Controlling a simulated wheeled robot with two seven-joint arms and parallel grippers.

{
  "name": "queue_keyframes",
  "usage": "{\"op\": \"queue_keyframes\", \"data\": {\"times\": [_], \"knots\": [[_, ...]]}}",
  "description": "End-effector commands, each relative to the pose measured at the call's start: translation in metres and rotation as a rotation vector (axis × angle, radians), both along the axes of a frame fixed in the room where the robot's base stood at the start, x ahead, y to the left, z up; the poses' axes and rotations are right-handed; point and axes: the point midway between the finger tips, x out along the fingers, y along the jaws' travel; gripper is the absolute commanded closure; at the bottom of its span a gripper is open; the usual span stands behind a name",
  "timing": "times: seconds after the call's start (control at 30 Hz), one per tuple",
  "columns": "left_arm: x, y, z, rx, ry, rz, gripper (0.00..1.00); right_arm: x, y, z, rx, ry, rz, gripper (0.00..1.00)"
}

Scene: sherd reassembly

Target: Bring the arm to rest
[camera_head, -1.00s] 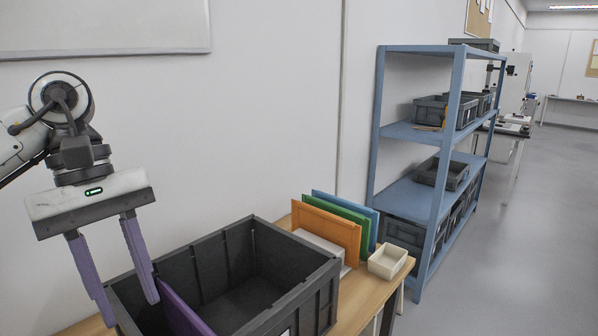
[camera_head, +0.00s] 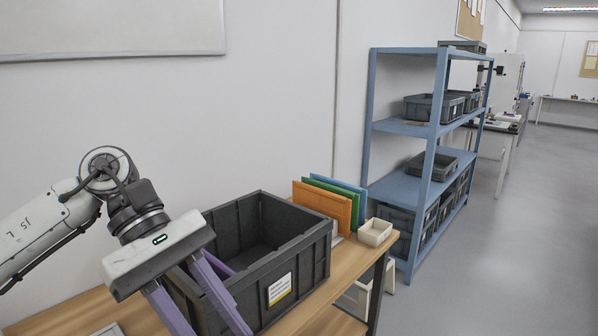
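My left gripper (camera_head: 195,307) is the only gripper in view. My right gripper is not in view.
The crate stands on a wooden table (camera_head: 352,262). Orange (camera_head: 322,203), green (camera_head: 343,195) and blue panels (camera_head: 358,192) stand upright behind it, beside a small cream tray (camera_head: 375,233). A blue shelf (camera_head: 432,165) with grey bins stands beyond. Open floor lies right.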

Motion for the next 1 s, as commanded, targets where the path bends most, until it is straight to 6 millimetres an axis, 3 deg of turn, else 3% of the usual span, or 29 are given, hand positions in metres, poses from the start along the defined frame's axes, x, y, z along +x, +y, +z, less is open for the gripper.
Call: {"op": "queue_keyframes", "data": {"times": [0.17,0.3,0.43,0.57,0.67,0.77,0.87,0.9,1.0], "knots": [[-0.021,-0.067,-0.006,-0.254,0.259,0.121,0.66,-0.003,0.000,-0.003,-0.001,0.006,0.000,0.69],[-0.027,-0.115,0.010,-0.511,0.611,0.302,0.66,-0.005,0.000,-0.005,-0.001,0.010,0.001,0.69],[-0.008,-0.133,0.025,-0.724,1.004,0.507,0.66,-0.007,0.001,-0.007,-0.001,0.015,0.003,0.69],[0.029,-0.123,0.016,-0.898,1.436,0.733,0.66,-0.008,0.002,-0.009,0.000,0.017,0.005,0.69],[0.060,-0.101,-0.016,-1.009,1.788,0.918,0.66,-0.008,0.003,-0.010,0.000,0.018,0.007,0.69],[0.082,-0.070,-0.071,-1.102,2.150,1.112,0.66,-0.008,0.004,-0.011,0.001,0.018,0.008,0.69],[0.085,-0.038,-0.141,-1.177,2.497,1.301,0.66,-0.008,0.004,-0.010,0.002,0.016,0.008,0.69],[0.081,-0.026,-0.169,1.162,-2.538,-1.327,0.66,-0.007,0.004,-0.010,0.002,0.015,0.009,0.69],[0.059,0.000,-0.236,0.986,-2.289,-1.207,0.66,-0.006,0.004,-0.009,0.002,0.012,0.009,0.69]]}}
